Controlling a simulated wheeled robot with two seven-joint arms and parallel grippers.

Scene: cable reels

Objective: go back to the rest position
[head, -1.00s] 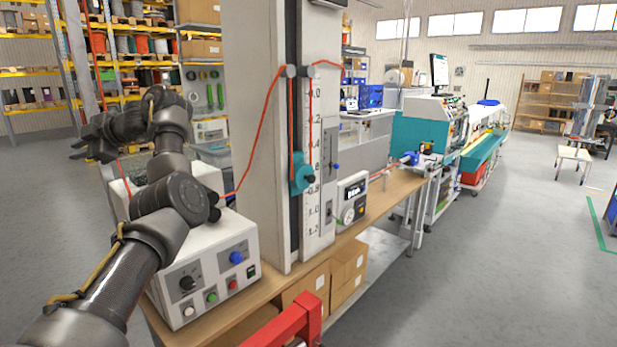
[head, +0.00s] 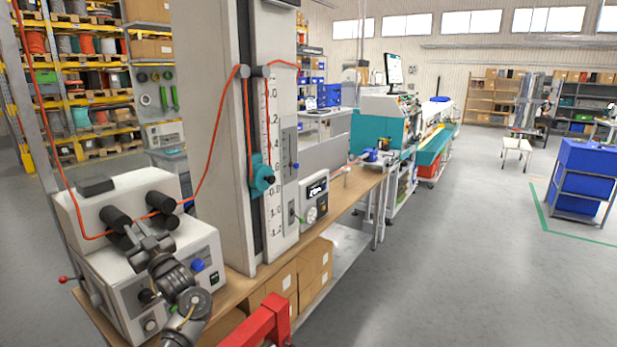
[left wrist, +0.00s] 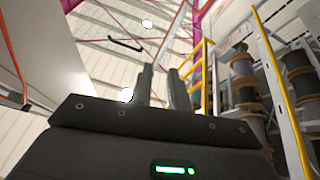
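My left arm comes up from the bottom left of the head view. My left gripper (head: 146,238) is small there, in front of the white machine box (head: 165,250), and overlaps its dark rollers in the picture. I cannot tell if it touches the box. In the left wrist view the two fingers (left wrist: 161,78) point up, apart, with an empty gap between them. Roof beams and lamps lie behind them. My right gripper is not in view.
A tall scale column (head: 215,140) stands on the wooden bench (head: 350,205), with an orange cable (head: 212,150) strung past it to the box. A red bar (head: 268,322) shows at the bottom. Shelves of cable reels (head: 75,45) stand behind.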

